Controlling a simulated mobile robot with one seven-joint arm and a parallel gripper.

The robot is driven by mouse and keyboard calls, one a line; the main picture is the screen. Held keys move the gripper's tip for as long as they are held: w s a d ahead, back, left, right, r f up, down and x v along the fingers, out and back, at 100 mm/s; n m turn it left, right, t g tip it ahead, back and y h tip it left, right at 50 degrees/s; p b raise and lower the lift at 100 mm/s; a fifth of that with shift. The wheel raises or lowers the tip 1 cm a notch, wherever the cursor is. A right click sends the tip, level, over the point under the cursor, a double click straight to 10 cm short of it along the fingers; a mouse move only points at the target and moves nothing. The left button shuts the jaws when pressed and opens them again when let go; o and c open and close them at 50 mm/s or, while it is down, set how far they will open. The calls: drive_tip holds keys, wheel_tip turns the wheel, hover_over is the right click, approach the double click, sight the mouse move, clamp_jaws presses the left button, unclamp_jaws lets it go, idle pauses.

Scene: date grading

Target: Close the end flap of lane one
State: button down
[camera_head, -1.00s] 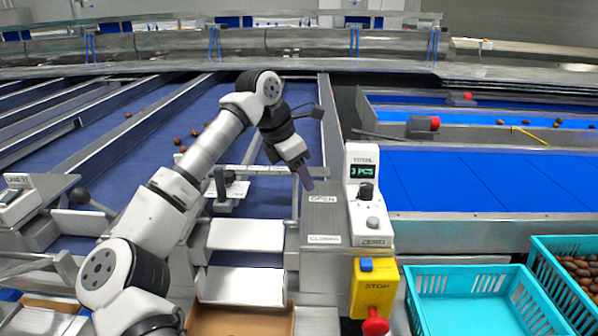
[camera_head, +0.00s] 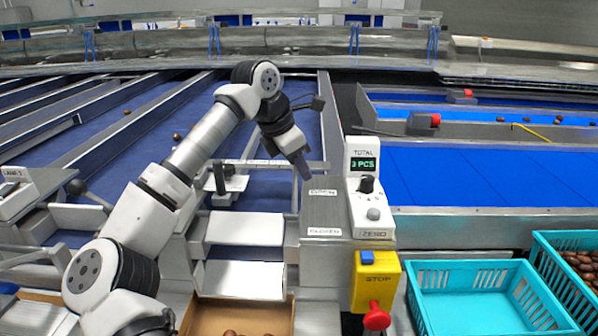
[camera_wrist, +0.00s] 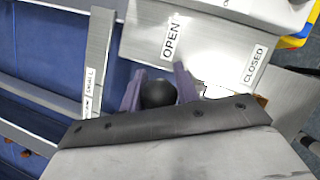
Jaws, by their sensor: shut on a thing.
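My gripper (camera_head: 304,172) is at the end of lane one, pointing down beside the grey lever plate (camera_head: 320,212) marked OPEN and CLOSED. In the wrist view, its two purple fingers (camera_wrist: 159,88) are shut on a round black knob (camera_wrist: 158,96). The knob stands beside the OPEN label (camera_wrist: 170,38), away from the CLOSED label (camera_wrist: 254,64). In the head view the fingers hide the knob. White sloping panels (camera_head: 245,228) at the lane's end lead down to a cardboard box (camera_head: 205,318) holding a few dates. I cannot tell the flap's own angle.
The counter post (camera_head: 363,160) reads "3 PCS". A yellow stop box (camera_head: 375,282) with a red button stands right of the plate. An empty turquoise crate (camera_head: 470,264) is at right, a date-filled one (camera_head: 548,262) beyond it.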

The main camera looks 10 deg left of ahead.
drive_tip(key=s+d+m+t+y+b, duration=0.1)
drive_tip(key=s+t+b, duration=0.8)
drive_tip(key=b, duration=1.3)
drive_tip(key=shift+s+d+r+m+t, duration=0.3)
drive_tip(key=shift+s+d+r+m, duration=0.25)
drive_tip(key=shift+s, duration=0.75)
drive_tip(key=shift+d, duration=0.1)
drive_tip(key=c, duration=1.2)
unclamp_jaws()
drive_tip(key=shift+s, duration=0.1)
drive_tip(key=shift+o, duration=0.7)
drive_tip(key=shift+f, duration=0.1)
drive_tip(key=v, duration=1.3)
drive_tip(key=shift+s, duration=0.35)
